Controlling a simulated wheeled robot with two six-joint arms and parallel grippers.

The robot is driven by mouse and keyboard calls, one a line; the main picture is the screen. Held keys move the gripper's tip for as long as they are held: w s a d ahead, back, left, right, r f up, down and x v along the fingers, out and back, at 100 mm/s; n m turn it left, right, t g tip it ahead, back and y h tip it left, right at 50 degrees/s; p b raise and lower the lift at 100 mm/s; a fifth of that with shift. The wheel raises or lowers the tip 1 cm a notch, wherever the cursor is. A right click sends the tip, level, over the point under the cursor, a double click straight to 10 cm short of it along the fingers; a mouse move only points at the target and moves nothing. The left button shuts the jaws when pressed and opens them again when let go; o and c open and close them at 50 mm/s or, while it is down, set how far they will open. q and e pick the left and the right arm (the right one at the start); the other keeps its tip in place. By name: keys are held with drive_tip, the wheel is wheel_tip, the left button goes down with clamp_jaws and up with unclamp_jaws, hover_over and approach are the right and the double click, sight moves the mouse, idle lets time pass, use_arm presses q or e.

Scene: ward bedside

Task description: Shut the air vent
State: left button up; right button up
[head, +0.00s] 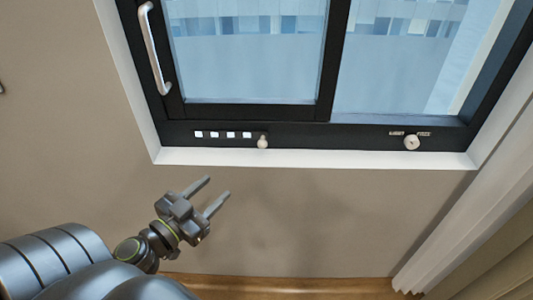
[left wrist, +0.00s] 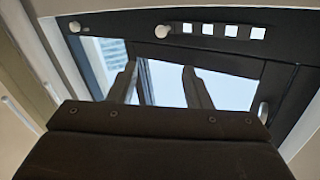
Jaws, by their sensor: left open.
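The air vent (head: 223,134) is a strip in the dark lower window frame with several bright white square openings in a row. A small pale knob (head: 262,142) sits at its right end. In the left wrist view, which is turned over, the bright openings (left wrist: 231,31) lie to the right of the knob (left wrist: 162,31). My left gripper (head: 217,187) is open and empty. In the head view it shows below and left of the knob, apart from the frame. Its two fingers (left wrist: 158,74) also show in the left wrist view. My right gripper is in neither view.
A second round pale knob (head: 411,143) with small slots above it is farther right on the frame. A metal handle (head: 155,50) is on the left sash. A white sill edge (head: 320,160) runs below the frame. A pale curtain (head: 470,190) hangs at the right.

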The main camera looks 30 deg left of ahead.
use_arm(q)
drive_tip(key=p, duration=0.7)
approach(263, 141)
drive_tip(key=w, duration=0.2)
drive_tip(key=w+f+b, duration=0.1)
drive_tip(key=w, duration=0.4)
drive_tip(key=shift+w+f, duration=0.15)
drive_tip(key=shift+w, duration=0.25)
drive_tip(key=shift+c, duration=0.3)
clamp_jaws()
